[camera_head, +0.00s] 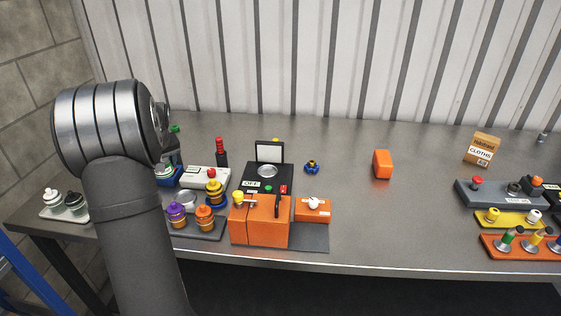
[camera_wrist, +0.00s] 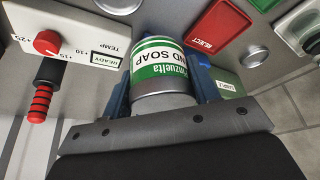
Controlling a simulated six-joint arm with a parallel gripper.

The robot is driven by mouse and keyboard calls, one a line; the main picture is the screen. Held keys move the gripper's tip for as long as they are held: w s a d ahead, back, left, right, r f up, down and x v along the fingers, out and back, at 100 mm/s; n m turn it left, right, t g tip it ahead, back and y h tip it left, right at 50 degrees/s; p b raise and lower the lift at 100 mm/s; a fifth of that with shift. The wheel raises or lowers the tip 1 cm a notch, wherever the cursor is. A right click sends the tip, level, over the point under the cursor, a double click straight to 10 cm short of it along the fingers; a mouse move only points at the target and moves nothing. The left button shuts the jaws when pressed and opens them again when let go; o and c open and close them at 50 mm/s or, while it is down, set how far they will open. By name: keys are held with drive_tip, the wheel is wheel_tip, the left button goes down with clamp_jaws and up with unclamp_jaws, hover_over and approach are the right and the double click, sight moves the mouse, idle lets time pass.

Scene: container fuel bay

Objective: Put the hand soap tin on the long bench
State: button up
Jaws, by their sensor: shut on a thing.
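The hand soap tin (camera_wrist: 160,65) has a green and white label and a grey metal end. The long bench (camera_head: 370,225) is the grey top running across the head view. In the head view my arm hides most of the gripper, so I cannot tell the tin's height above the bench.
A black tester with a raised lid (camera_head: 269,152), orange blocks (camera_head: 262,220) and a tray of purple and orange jars (camera_head: 190,231) crowd the near middle. An orange box (camera_head: 382,164) stands farther right. Bare bench lies around it. Coloured racks (camera_head: 490,219) fill the right end.

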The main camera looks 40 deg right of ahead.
drive_tip(key=s+d+m+h, duration=0.1)
drive_tip(key=s+d+m, duration=0.1)
drive_tip(key=s+d, duration=0.6)
drive_tip(key=s+d+m, duration=0.2)
drive_tip(key=s+d, duration=0.2)
drive_tip(key=d, duration=0.8)
drive_tip(key=s+d+m+h, duration=0.1)
drive_tip(key=s+d+m, duration=0.1)
drive_tip(key=s+d, duration=0.65)
drive_tip(key=s+d+r+m+g, duration=0.1)
drive_tip(key=s+d+m, duration=0.1)
drive_tip(key=s+d, duration=0.55)
drive_tip(key=s+d+m+h, duration=0.1)
drive_tip(key=s+d, duration=0.3)
drive_tip(key=s, duration=0.7)
drive_tip(key=s+d+r+m+g, duration=0.1)
drive_tip(key=s+d+m, duration=0.1)
drive_tip(key=s+d, duration=0.6)
hover_over(353, 192)
drive_tip(key=a, duration=0.1)
drive_tip(key=shift+h, duration=0.3)
drive_tip(key=f, duration=0.4)
drive_tip(key=s+f, duration=0.1)
drive_tip(key=f, duration=0.2)
drive_tip(key=shift+a+f, duration=0.1)
drive_tip(key=shift+w+f, duration=0.1)
drive_tip(key=shift+f, duration=1.9)
drive_tip(key=shift+f, duration=0.1)
drive_tip(key=o, duration=1.1)
